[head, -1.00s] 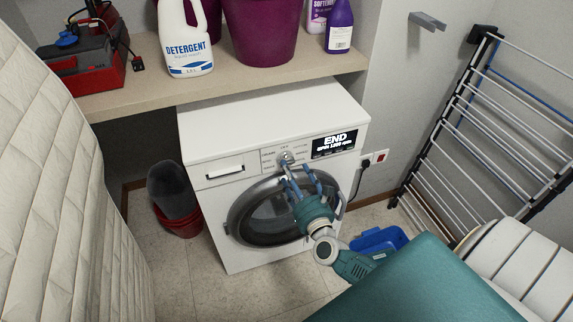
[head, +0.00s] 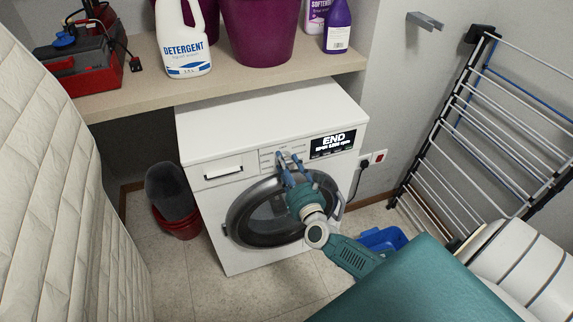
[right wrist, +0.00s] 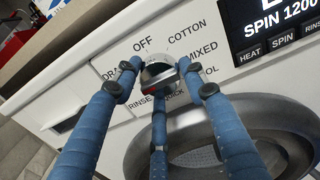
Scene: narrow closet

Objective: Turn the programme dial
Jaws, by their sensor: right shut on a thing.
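The white washing machine (head: 215,140) stands under the shelf. Its programme dial (right wrist: 158,72) is a silver knob, ringed by labels such as OFF, COTTON and MIXED in the right wrist view. A small red spot shows near the knob's lower edge. My right gripper (right wrist: 157,82) has blue fingers shut on the dial, two at its sides and one below. In the head view my right gripper (head: 291,157) is at the panel and mostly hides the dial. The display (head: 333,143) reads END and a spin speed. My left gripper is not in view.
The round door (head: 262,222) is below the panel. A shelf (head: 130,92) above holds detergent (head: 184,40) and a purple tub (head: 258,30). A drying rack (head: 480,130) stands at right, a padded cream surface (head: 60,190) at left. A red bucket (head: 180,226) is on the floor.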

